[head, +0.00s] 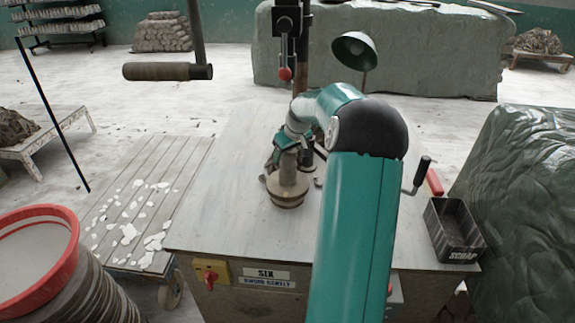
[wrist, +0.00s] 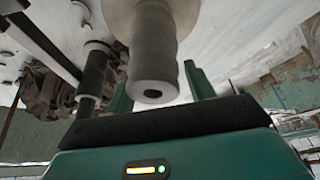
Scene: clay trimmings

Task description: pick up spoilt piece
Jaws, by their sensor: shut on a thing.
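The spoilt piece appears to be a grey upright column (head: 288,172) above a round, wider base (head: 287,196) on the workbench (head: 225,210). In the wrist view the ribbed column (wrist: 152,50) has a dark hole in its near end and a wide pale disc beyond. My gripper (head: 285,157) is at the column's upper part, its green fingers on either side of it. It is shut on the column; the fingers also show in the wrist view (wrist: 157,82). Whether column and base are one piece, I cannot tell.
A lever press (head: 287,30) stands behind my gripper. A slatted cart with pale scraps (head: 130,230) is left. The bench's left part is clear.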

